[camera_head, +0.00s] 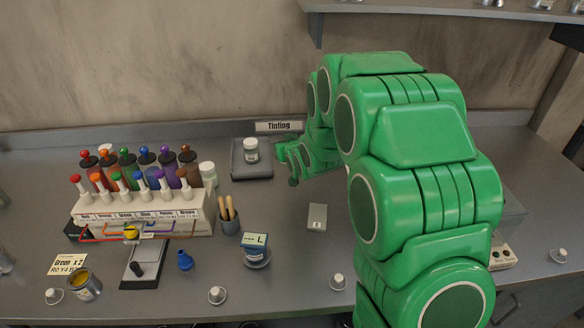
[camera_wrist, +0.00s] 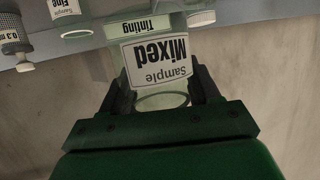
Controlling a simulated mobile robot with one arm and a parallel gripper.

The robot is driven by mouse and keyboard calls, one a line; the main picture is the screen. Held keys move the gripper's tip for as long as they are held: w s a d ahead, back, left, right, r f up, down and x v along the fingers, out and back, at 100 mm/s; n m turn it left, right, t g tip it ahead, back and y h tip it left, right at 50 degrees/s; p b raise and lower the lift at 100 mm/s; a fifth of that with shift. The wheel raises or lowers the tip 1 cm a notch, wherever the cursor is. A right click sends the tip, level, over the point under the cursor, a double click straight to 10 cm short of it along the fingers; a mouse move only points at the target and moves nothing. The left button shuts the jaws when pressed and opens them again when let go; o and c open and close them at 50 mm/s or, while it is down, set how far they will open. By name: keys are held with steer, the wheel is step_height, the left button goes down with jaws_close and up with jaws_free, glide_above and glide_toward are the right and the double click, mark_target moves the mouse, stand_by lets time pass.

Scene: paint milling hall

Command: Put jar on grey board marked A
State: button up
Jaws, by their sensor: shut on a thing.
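My gripper (camera_wrist: 162,82) is shut on a clear jar with a white label reading "Sample Mixed" (camera_wrist: 158,60), upside down in the wrist view. The dark fingers press on both sides of the jar, and its round glass rim faces the gripper's palm. In the head view the green arm covers the right half, and I cannot make out the held jar there. A dark grey board (camera_head: 250,172) lies by the "Tinting" sign, with a white-capped jar (camera_head: 251,150) on it. I cannot read a mark A on any board.
A white rack (camera_head: 150,213) of colored bottles stands at left. A brush pot (camera_head: 229,216), a blue-labelled jar (camera_head: 256,251) and a small grey block marked S (camera_head: 317,218) stand nearer the middle. Other jars, one marked "Fine" (camera_wrist: 66,14), show in the wrist view.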

step_height(320, 180, up, 18)
steer(key=r, duration=0.1)
steer(key=m+g+h, duration=0.8)
steer(key=m+h, duration=0.8)
glide_above(324, 213)
steer(key=shift+f, duration=0.55)
step_height(324, 213, down, 25)
steer(key=shift+f, duration=0.2)
stand_by(1.6)
